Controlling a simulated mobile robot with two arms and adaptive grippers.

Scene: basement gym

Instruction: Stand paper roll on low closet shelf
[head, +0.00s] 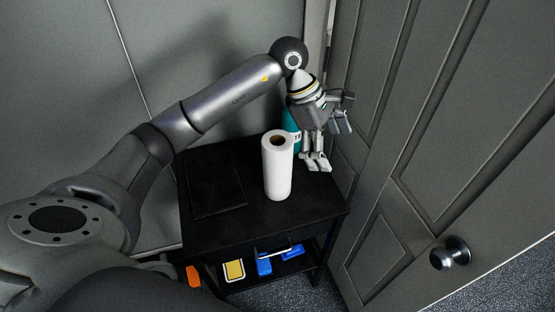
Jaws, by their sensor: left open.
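The white paper roll (277,170) stands upright on the black shelf unit's top (237,212), near its middle. My left gripper (328,146) is open, just behind and to the right of the roll, above the rear right of the top. No hold on the roll shows. A teal item (291,121) is partly hidden behind the roll and the gripper. The unit's lower shelf (308,261) shows below the top's front edge. My right gripper is out of view.
Blue items (291,251) and a yellow-and-white item (234,270) lie on the lower shelf, with an orange item (193,276) near its left. A grey panelled door with a knob (450,254) stands close on the right. A dark flat panel (218,187) lies left of the roll.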

